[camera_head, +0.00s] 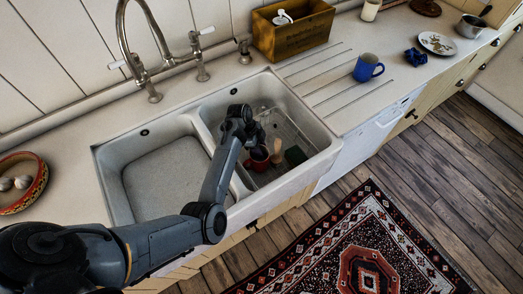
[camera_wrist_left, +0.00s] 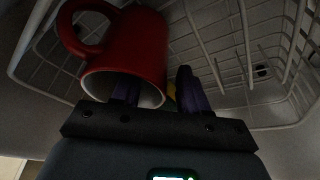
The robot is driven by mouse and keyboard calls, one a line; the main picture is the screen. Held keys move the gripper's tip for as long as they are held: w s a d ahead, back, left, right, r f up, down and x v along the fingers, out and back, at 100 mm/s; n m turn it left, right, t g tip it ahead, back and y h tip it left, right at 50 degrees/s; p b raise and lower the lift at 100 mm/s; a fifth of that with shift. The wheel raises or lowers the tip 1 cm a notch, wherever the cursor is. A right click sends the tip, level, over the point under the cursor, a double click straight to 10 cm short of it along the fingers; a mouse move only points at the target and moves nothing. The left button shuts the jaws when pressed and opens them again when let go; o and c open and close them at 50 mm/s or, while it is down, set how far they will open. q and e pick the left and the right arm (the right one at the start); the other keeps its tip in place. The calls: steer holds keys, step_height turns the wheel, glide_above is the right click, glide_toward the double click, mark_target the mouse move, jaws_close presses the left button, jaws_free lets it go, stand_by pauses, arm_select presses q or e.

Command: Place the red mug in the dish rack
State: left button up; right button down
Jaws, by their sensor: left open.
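The red mug (camera_wrist_left: 135,45) is inside the white wire dish rack (camera_wrist_left: 235,45) in the left wrist view, with its mouth facing my gripper and its handle to the left. In the head view the mug (camera_head: 259,163) shows partly behind my gripper, in the rack (camera_head: 292,128) in the right sink basin. My left gripper (camera_wrist_left: 158,90) is open, close to the mug's rim. One finger overlaps the mug's mouth and the other is beside the mug; whether they touch it is unclear. My right gripper is out of view.
A wooden-looking item (camera_head: 276,150) and a dark green block (camera_head: 294,156) are in the right basin. The left basin (camera_head: 165,185) is empty. The tap (camera_head: 150,70) rises behind the sink. A blue mug (camera_head: 367,68) stands on the drainboard; a crate (camera_head: 290,30) stands behind.

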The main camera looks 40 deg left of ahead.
arm_select(q)
steer(key=p+v, duration=0.1)
steer(key=v, duration=0.8)
steer(key=shift+a+r+p, duration=0.2)
steer(key=shift+r+p, duration=0.1)
steer(key=shift+r, duration=0.05)
